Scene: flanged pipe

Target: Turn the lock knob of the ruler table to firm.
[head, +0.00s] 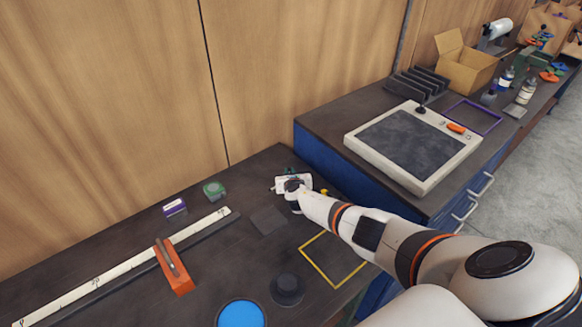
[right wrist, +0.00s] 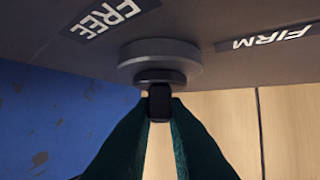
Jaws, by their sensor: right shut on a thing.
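The lock knob (right wrist: 160,62) shows in the right wrist view as a grey round base with a black grip part. It is on the dark surface of the ruler table (head: 100,300), between a FREE label (right wrist: 108,17) on the left and a FIRM label (right wrist: 272,38) on the right. My right gripper (head: 291,173) is at the table's far right end in the head view. In the right wrist view its dark green fingers (right wrist: 160,104) are shut on the black grip part. The knob is hidden by the gripper in the head view. My left gripper is out of view.
A long white ruler (head: 110,267) with an orange block (head: 176,268) lies on the table. A yellow frame (head: 309,252), a black round piece (head: 287,289) and a blue disc (head: 242,314) are nearer. The blue-sided bench (head: 320,148) stands close to the right.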

